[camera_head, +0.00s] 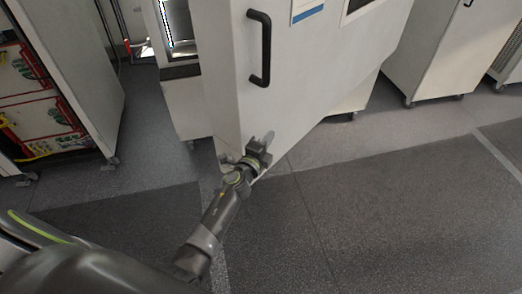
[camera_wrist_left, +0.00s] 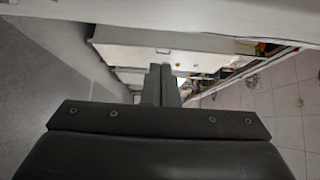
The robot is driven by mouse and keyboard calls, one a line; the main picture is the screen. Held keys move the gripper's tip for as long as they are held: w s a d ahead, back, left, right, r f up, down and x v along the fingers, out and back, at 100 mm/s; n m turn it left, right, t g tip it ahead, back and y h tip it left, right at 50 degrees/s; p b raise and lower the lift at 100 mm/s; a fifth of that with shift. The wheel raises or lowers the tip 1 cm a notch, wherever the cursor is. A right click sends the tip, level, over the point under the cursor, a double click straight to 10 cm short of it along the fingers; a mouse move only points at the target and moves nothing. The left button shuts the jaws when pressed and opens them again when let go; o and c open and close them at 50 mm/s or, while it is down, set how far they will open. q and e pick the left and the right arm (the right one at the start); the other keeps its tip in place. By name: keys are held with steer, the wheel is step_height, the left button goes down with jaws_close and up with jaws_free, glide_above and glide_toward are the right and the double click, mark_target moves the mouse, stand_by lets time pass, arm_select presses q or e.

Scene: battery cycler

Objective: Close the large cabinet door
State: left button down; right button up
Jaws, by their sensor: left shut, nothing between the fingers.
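The large cabinet door (camera_head: 310,70) is a light grey panel with a black bar handle (camera_head: 260,48). It stands ajar, swung out from the cabinet, with a gap along its left side in the head view. My left gripper (camera_head: 258,149) is at the door's lower edge, well below the handle, and is shut and empty. I cannot tell whether it touches the door. In the left wrist view the shut fingers (camera_wrist_left: 161,84) point toward a pale panel edge (camera_wrist_left: 180,25). My right gripper is not in view.
An open cabinet (camera_head: 45,100) with red-framed equipment stands at the left. Another white cabinet on casters (camera_head: 432,50) stands at the back right. The grey floor (camera_head: 400,200) in front and to the right is clear.

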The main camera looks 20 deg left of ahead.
mark_target(261, 130)
arm_select(q)
steer(key=shift+w+a, duration=0.7)
steer(key=shift+a, duration=0.25)
steer(key=shift+w+a, duration=0.7)
steer(key=shift+a, duration=0.2)
steer(key=shift+b, duration=0.3)
